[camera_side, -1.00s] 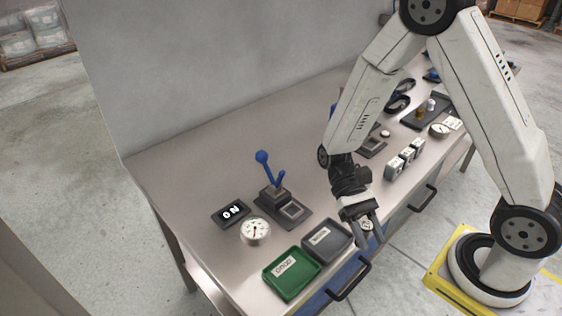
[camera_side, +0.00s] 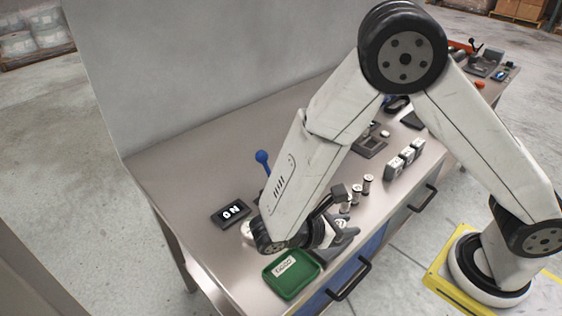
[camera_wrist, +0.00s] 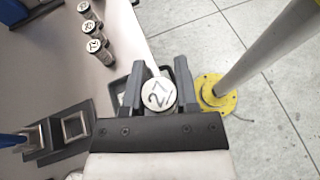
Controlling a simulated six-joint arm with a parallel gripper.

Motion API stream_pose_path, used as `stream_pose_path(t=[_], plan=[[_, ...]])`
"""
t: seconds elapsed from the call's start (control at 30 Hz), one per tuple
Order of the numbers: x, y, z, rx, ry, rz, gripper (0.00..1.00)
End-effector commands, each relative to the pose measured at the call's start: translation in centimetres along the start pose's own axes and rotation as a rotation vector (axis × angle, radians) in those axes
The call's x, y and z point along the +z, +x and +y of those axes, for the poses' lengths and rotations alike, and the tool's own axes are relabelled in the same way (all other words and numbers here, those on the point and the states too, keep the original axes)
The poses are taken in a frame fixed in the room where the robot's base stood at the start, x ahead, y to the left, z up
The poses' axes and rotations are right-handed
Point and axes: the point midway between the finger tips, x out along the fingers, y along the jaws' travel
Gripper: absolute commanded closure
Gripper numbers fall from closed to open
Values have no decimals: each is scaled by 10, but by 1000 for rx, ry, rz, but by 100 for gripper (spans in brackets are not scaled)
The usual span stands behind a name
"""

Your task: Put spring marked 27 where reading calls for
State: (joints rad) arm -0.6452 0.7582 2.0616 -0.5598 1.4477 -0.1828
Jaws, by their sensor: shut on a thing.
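The spring marked 27 (camera_wrist: 157,95) is between the two fingers of my gripper (camera_wrist: 157,85), its numbered end facing the wrist camera. In the side view my gripper (camera_side: 345,230) is low over the grey tray (camera_side: 347,242), which it largely hides; whether the spring touches the tray I cannot tell. The green tray (camera_side: 270,279) is beside it, its label too small to read surely. A dark display (camera_side: 231,212) shows white characters. The dial gauge (camera_side: 246,231) is mostly hidden by my arm. The tester's blue lever (camera_side: 262,157) stands behind my arm.
Other marked springs (camera_side: 367,183) stand upright on the bench; they also show in the wrist view (camera_wrist: 97,47). White numbered blocks (camera_side: 400,160) stand farther right. A drawer handle (camera_side: 349,280) juts from the front edge. The bench's left back area is clear.

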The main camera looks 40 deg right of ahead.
Motion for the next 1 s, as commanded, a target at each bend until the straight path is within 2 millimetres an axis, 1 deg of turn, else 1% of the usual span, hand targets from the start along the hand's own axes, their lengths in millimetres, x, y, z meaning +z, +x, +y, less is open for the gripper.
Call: stream_pose_path(t=[0.1, 0.3, 0.4, 0.5, 0.6, 0.7, 0.87, 1.0], plan=[[-7, -20, 9, 188, -77, 1, 100], [-20, -56, 20, 469, -194, 1, 100], [-25, -72, 23, 576, -238, 2, 100], [-29, -84, 23, 650, -268, 1, 100], [-31, -91, 24, 692, -286, 2, 100], [-32, -94, 24, 711, -294, 1, 100], [-34, -94, 24, 711, -295, 1, 100], [-41, -90, 24, 710, -295, 0, 100]])
